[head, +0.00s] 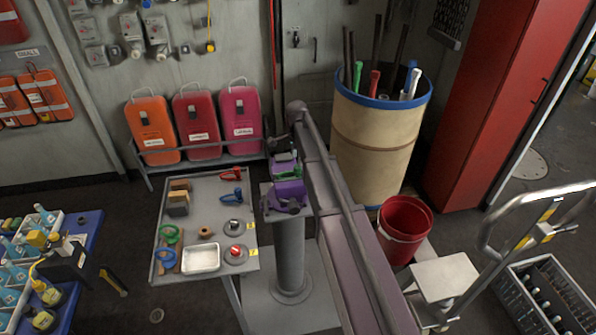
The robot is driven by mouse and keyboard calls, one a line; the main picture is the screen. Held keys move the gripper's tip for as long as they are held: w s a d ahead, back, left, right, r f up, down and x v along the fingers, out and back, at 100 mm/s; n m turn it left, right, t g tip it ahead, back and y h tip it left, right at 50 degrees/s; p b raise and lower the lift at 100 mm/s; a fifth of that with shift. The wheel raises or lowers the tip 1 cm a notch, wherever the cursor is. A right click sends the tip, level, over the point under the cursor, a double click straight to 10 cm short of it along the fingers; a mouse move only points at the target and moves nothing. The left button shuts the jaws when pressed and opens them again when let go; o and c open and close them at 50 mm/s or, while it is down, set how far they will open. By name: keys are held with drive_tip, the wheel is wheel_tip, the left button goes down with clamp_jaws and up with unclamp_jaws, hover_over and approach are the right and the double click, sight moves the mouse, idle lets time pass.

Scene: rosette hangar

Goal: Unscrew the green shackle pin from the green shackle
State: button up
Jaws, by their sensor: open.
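The green shackle (289,173) sits at the purple jaws of a vise (288,194) on a grey post, near the middle of the head view. It is small here, and I cannot make out the green shackle pin apart from the shackle or tell how far it is threaded in. I see no gripper of mine in this view.
A grey table (205,217) left of the vise holds a red shackle (231,174), a blue shackle (231,196), a white tray (201,259) and small parts. A long grey and purple beam (352,235) runs close by on the right. A red bucket (402,230) stands beyond it.

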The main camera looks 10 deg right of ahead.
drive_tip(key=n, duration=1.2)
idle(0.3)
idle(0.4)
drive_tip(key=m, duration=0.5)
drive_tip(key=shift+m, duration=0.4)
drive_tip(key=m, duration=0.6)
drive_tip(key=shift+m, duration=0.3)
